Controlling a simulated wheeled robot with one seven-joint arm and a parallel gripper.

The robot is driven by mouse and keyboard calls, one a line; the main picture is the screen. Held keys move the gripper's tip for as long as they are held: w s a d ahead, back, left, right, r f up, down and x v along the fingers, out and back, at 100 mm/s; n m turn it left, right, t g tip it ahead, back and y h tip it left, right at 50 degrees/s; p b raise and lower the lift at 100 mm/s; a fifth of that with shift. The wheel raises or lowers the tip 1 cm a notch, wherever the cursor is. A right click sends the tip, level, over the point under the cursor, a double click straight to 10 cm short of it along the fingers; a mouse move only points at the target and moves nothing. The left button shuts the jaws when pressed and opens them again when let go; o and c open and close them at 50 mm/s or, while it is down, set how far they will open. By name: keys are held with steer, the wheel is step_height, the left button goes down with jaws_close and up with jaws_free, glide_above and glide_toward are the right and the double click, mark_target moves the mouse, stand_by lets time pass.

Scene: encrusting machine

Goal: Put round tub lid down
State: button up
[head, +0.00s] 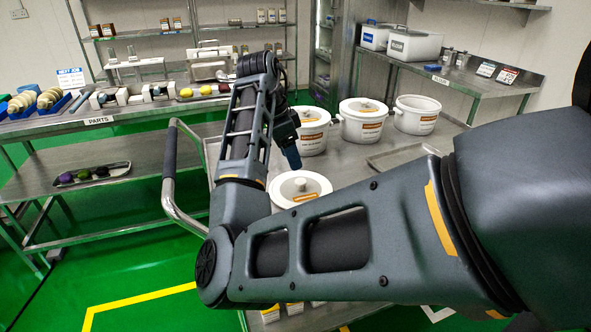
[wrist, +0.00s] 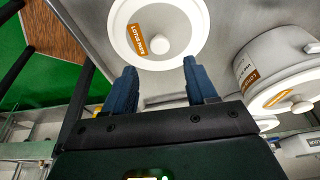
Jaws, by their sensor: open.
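A round white tub lid (head: 300,187) with a central knob and an orange label lies flat on the steel cart top (head: 213,150), nearest the front of the cart. It also shows in the wrist view (wrist: 180,22), just beyond the fingertips, with its label reading "LOTUS PASTE". My gripper (wrist: 160,75) is open and empty, its two blue fingers apart from the lid knob. In the head view my gripper (head: 291,155) hangs behind the lid, in front of the left tub (head: 314,138). My arm hides part of the cart.
A lidded middle tub (head: 362,128) and a right tub (head: 416,118) that looks open stand at the back of the cart. A shallow tray (head: 400,157) lies in front of them. The cart's push handle (head: 168,190) rises at the left. The parts table (head: 60,125) stands further left.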

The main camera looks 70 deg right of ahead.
steer(key=shift+v, duration=2.1)
